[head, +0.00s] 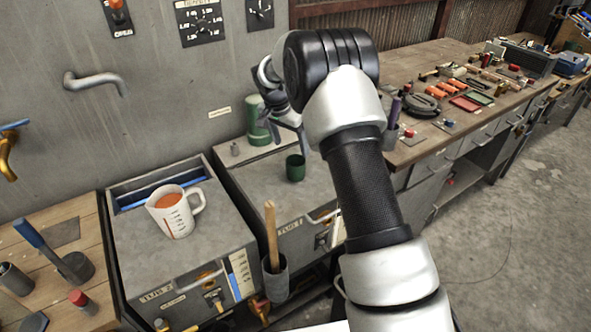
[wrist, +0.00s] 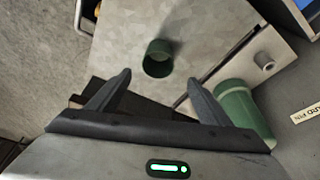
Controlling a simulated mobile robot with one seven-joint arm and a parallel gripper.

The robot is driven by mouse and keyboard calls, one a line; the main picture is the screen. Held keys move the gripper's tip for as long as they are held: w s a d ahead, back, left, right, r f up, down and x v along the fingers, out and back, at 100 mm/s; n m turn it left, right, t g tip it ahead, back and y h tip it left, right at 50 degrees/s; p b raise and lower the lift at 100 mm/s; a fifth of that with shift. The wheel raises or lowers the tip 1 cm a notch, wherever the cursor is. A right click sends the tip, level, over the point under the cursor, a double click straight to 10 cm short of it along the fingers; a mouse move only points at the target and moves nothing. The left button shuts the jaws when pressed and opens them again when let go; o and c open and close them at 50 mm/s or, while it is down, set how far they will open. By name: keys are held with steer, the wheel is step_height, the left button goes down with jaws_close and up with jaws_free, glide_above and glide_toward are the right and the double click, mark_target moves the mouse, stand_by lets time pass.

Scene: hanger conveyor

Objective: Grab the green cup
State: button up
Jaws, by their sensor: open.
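The green cup (head: 295,167) is small and dark green and stands upright on the grey top of the right-hand metal unit (head: 262,190). In the wrist view the cup (wrist: 158,58) is ahead of my gripper (wrist: 158,92), roughly centred between the two fingers. My gripper is open and empty. In the head view my gripper (head: 283,118) is above and slightly left of the cup, partly hidden by my arm. The cup is apart from the fingers.
A taller green canister (head: 258,122) stands behind the cup near the wall; it also shows in the wrist view (wrist: 240,108). A small grey fitting (head: 235,149) is beside it. A measuring jug (head: 174,211) with orange contents stands on the left unit. A tool-covered workbench (head: 450,95) is at right.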

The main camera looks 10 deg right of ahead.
mark_target(296, 161)
steer(key=shift+s+p+x, duration=0.15)
steer(key=shift+p+x, duration=0.15)
steer(key=shift+x, duration=1.95)
steer(key=shift+s+p+x, duration=0.15)
steer(key=shift+p+x, duration=0.1)
steer(key=shift+x, duration=2)
steer(key=c, duration=1.1)
